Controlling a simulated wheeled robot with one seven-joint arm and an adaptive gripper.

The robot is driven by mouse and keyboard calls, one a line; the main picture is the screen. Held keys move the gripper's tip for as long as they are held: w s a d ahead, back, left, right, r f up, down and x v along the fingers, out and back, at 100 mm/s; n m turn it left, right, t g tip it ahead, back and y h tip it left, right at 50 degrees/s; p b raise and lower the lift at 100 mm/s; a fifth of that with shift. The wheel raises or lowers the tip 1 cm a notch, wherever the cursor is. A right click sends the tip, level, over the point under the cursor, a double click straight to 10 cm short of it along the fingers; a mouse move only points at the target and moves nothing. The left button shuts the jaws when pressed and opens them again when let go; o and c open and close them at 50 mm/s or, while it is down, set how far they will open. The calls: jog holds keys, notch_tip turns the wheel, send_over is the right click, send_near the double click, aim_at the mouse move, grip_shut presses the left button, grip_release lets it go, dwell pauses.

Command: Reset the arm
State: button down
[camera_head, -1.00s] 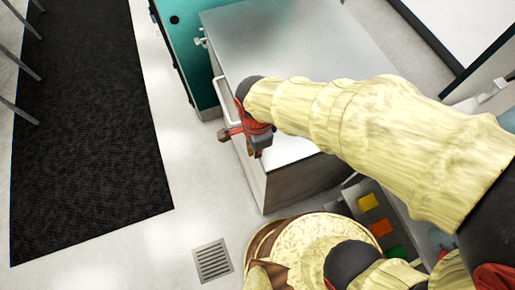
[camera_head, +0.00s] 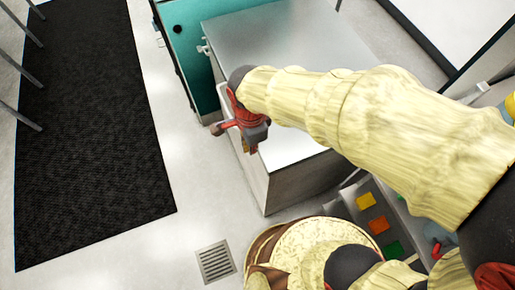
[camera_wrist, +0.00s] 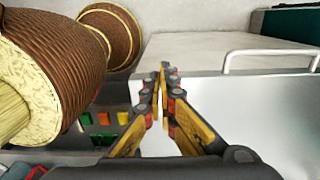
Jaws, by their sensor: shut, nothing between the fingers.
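My gripper (camera_head: 246,146) is at the end of my cream-sleeved arm, beside the near left edge of a grey metal-topped cabinet (camera_head: 265,45) in the head view. In the wrist view my gripper (camera_wrist: 163,72) has its fingertips together with nothing between them. Part of the cabinet front is hidden by my arm in the head view.
A teal cabinet (camera_head: 183,45) stands behind the grey one. A black mat (camera_head: 90,130) lies on the left floor, near a floor drain (camera_head: 215,260). Coloured blocks, including an orange one (camera_head: 378,225), sit at lower right. The pale floor between mat and cabinet is clear.

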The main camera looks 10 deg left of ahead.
jog(key=s+a+r, duration=0.2)
jog(key=a+r, duration=0.1)
jog(key=r, duration=0.1)
jog(key=shift+s+a+r+p, duration=0.3)
jog(key=shift+s+a+p, duration=0.05)
jog(key=shift+a+p, duration=0.05)
